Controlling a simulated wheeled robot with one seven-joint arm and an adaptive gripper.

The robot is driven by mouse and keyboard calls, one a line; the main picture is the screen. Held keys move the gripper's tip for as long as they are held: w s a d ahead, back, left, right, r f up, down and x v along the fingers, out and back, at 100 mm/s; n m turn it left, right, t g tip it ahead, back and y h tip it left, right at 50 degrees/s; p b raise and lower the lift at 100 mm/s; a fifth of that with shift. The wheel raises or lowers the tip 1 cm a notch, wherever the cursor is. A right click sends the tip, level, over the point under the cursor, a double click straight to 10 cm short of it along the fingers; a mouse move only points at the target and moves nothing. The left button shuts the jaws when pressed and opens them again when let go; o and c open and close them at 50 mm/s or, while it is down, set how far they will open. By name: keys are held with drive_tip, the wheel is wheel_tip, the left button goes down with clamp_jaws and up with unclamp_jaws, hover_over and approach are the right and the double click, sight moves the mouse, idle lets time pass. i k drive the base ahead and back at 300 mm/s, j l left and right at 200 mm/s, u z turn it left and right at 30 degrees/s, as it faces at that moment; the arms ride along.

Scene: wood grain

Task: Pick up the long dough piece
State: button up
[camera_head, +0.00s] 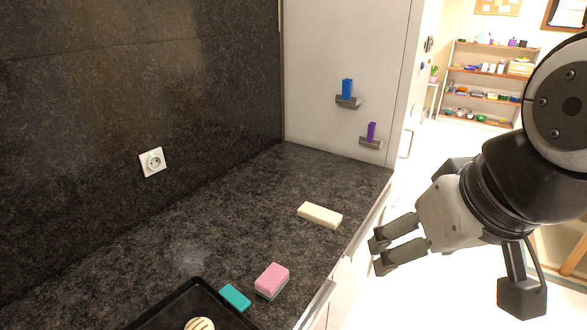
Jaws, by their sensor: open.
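The long dough piece appears to be the pale cream block (320,215) lying on the dark speckled countertop (225,220), close to its right edge. My gripper (376,253) is to the right of the block, beyond the counter edge in the picture, with its two fingers pointing left. The gripper is open and empty, apart from the block. Nothing hides the block.
A pink sponge (272,281), a teal block (235,297) and a black tray (160,322) with a round striped item (199,324) are at the front. Small wall shelves hold a blue block (347,88) and a purple block (371,131). Counter left of the cream block is clear.

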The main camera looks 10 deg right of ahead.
sight(329, 219)
drive_tip(key=l+u, duration=0.35)
drive_tip(key=l, duration=0.8)
drive_tip(key=i+l+u, duration=0.2)
drive_tip(key=i+l, duration=0.15)
drive_tip(key=i+l+u, duration=0.2)
drive_tip(key=l, duration=0.3)
drive_tip(key=i+u, duration=0.15)
drive_tip(key=i, duration=0.2)
